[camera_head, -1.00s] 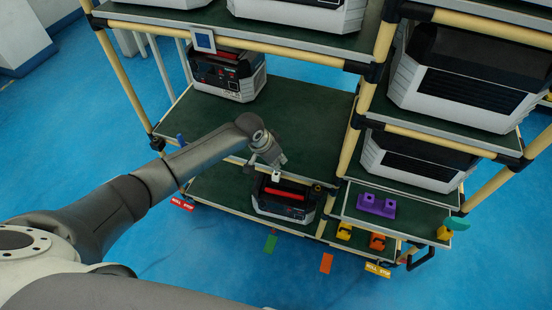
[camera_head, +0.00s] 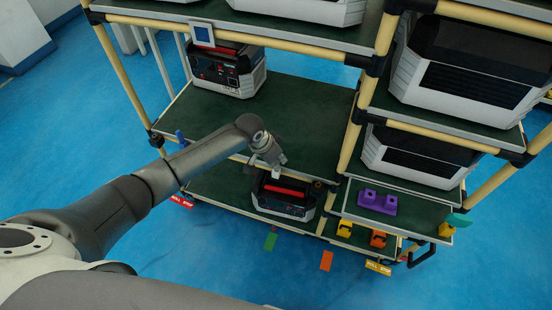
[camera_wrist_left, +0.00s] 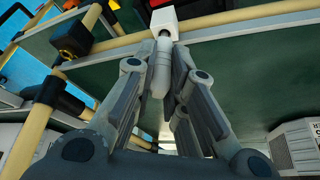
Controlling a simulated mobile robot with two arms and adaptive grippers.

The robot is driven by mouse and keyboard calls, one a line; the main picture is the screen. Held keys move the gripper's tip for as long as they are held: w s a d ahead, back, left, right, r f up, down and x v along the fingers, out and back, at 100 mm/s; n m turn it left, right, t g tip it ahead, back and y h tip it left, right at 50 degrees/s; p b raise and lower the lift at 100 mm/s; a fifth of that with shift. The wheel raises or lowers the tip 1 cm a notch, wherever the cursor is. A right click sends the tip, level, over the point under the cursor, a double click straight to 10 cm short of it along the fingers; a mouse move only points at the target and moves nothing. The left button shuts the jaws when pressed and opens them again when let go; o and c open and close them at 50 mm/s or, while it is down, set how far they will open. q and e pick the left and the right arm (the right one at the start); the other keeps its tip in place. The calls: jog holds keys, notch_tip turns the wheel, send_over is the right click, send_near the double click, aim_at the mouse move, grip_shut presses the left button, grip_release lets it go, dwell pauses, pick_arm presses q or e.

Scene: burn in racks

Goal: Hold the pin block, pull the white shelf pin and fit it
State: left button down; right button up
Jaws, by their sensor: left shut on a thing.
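My left gripper (camera_head: 278,166) is at the front of the cart's middle shelf, pointing down. In the left wrist view the left gripper (camera_wrist_left: 163,75) is shut around a grey rounded shaft. A white block-shaped end (camera_wrist_left: 164,20) sits at the far end of that shaft, close to a beige pipe; I take this to be the white shelf pin (camera_head: 276,173), small in the head view. A purple block with two raised parts (camera_head: 377,201) stands on the small right shelf, probably the pin block, and no gripper touches it. My right gripper is not in view.
A black and red power unit (camera_head: 285,196) sits on the low shelf just below the left gripper. Another unit (camera_head: 227,72) stands at the left of the middle shelf (camera_head: 290,105), whose right part is bare. Yellow and orange blocks (camera_head: 378,239) lie on the lower right shelf.

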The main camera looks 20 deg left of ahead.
pick_arm(q)
jog(key=shift+f+b, duration=0.3)
jog(key=shift+f, duration=0.35)
jog(key=c, duration=1.4)
grip_release()
